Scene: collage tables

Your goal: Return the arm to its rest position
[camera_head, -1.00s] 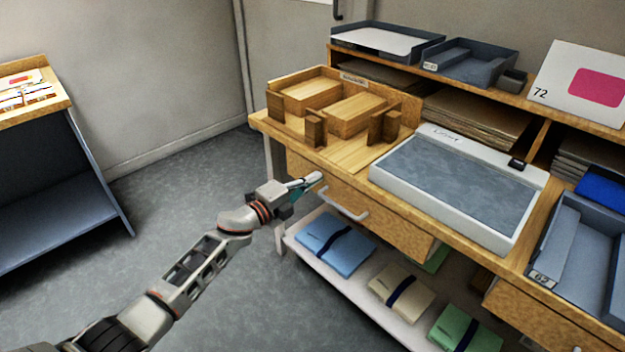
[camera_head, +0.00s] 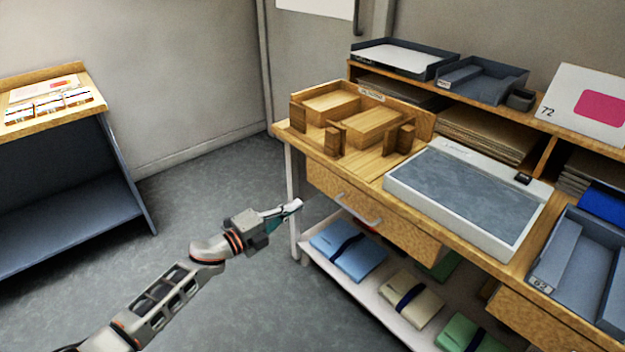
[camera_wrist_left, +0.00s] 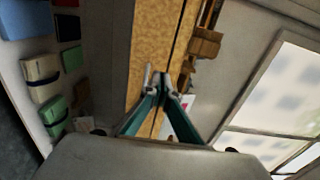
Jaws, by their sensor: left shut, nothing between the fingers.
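My left arm comes in from the lower left of the head view. Its gripper (camera_head: 290,208) is shut and empty, held in the air in front of the table's left leg, left of the drawer handle (camera_head: 358,208). In the left wrist view the fingertips (camera_wrist_left: 160,80) meet, with nothing between them. Behind them the wooden drawer front (camera_wrist_left: 152,45) shows. My right gripper is in neither view.
The wooden work table (camera_head: 295,138) bears a wooden tray with blocks and a grey-topped white panel (camera_head: 465,195). Its lower shelf holds blue (camera_head: 350,252), cream and green folded bundles. A second table (camera_head: 75,125) stands left. Grey floor between is clear.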

